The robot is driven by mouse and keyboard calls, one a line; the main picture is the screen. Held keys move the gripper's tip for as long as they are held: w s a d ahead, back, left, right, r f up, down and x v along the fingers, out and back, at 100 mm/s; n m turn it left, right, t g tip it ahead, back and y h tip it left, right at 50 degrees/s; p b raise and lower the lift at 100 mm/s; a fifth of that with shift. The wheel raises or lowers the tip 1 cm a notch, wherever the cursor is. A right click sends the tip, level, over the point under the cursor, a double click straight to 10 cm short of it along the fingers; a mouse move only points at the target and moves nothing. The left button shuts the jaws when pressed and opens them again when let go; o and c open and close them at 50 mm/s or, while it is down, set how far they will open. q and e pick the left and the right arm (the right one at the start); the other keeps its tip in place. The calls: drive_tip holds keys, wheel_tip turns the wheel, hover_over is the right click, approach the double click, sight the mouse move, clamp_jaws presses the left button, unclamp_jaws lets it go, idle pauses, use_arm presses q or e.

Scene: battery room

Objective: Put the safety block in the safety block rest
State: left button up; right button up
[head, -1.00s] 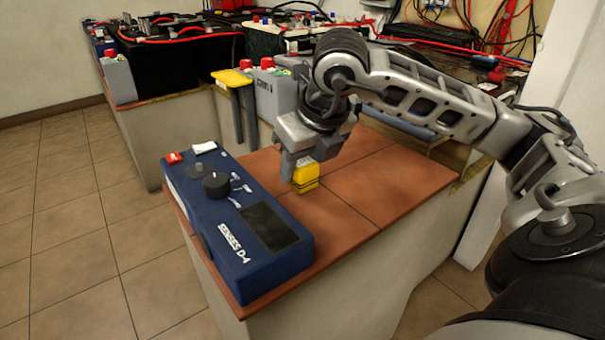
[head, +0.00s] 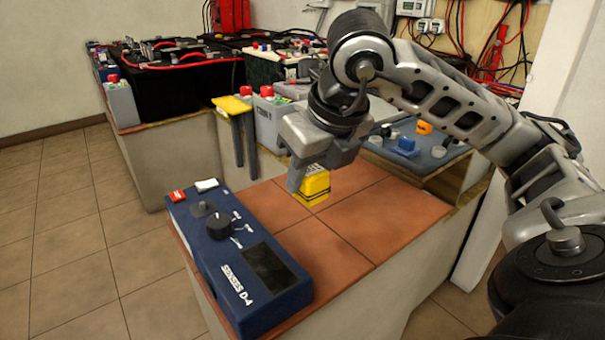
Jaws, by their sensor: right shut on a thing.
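My right gripper (head: 307,176) points down over the tiled counter (head: 365,215), shut on a yellow block with black markings, the safety block (head: 314,187). The block's upper part is partly hidden by the fingers. It appears to hang a little above the tiles, behind the blue device. My left gripper is not in view.
A blue device with a black knob (head: 240,262) lies along the counter's left side. Batteries with red cables (head: 170,85) stand at the back left. The counter's front right tiles are clear.

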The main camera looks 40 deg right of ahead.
use_arm(q)
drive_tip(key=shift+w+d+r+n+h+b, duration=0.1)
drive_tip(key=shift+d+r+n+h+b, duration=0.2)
drive_tip(key=shift+b, duration=0.95)
use_arm(e)
drive_tip(key=s+a+r, duration=0.4)
drive_tip(key=s, duration=0.4)
drive_tip(key=shift+s+r, duration=0.25)
drive_tip(key=shift+s, duration=0.05)
